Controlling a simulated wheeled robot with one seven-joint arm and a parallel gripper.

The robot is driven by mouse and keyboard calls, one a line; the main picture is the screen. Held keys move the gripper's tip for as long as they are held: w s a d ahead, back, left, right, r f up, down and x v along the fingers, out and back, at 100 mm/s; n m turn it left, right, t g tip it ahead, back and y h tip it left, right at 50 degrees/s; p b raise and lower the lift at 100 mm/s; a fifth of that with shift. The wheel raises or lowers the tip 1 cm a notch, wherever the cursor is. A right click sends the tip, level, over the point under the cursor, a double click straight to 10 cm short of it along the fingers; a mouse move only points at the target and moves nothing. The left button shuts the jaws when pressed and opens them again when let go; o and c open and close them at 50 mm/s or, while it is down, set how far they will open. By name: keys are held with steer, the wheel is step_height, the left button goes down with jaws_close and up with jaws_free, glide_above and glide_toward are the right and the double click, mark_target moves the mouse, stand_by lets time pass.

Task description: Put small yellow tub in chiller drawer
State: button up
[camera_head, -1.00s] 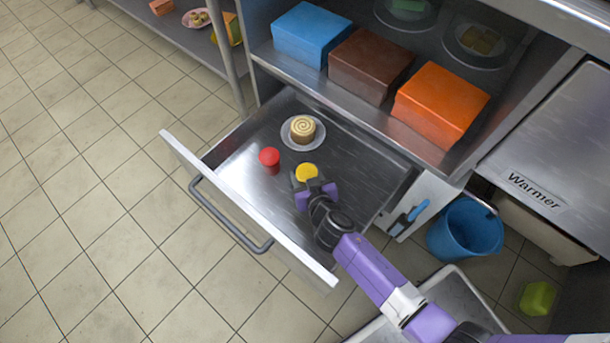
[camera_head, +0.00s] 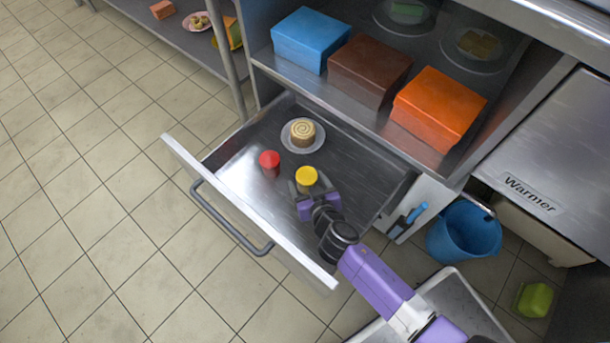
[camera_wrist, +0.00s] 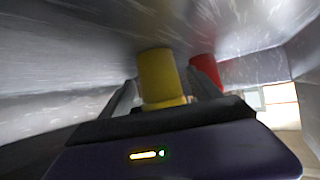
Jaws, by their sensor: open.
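The small yellow tub (camera_head: 306,176) stands inside the open chiller drawer (camera_head: 360,178), right of the red tub. In the wrist view the yellow tub (camera_wrist: 161,78) is upright between the two fingers of my gripper (camera_wrist: 165,95). My gripper (camera_head: 306,188) is low in the drawer, its jaws open around the tub. I cannot tell whether a finger touches the tub.
A red tub (camera_head: 269,160) stands left of the yellow one. A white plate (camera_head: 288,141) with a swirl roll (camera_head: 302,131) is behind. Blue (camera_head: 300,42), brown (camera_head: 368,68) and orange (camera_head: 437,108) boxes line the shelf above. The drawer's right side is bare.

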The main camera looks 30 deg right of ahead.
steer(key=shift+p+v, duration=0.45)
steer(key=shift+v, duration=1.95)
steer(key=shift+r, duration=0.1)
